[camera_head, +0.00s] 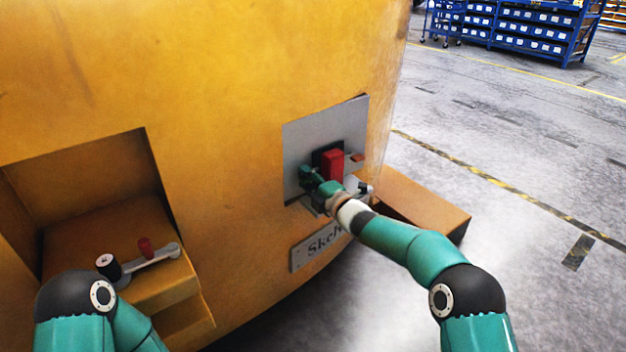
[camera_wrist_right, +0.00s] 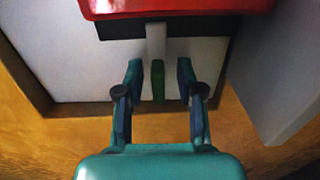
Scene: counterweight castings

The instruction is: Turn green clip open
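The green clip (camera_wrist_right: 158,82) is a narrow upright strip below a grey bar in the right wrist view. It stands against a pale grey plate, under a red block (camera_wrist_right: 175,8) with a dark base. My right gripper (camera_wrist_right: 159,76) is open, with one finger on each side of the clip and a visible gap to both. In the head view my right gripper (camera_head: 312,178) is at the grey plate (camera_head: 300,135), just left of the red block (camera_head: 333,165). The clip cannot be made out there. My left arm shows at lower left, but its gripper is out of sight.
The plate is set in a large yellow casting (camera_head: 230,80). A nameplate (camera_head: 318,246) sits below the plate.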

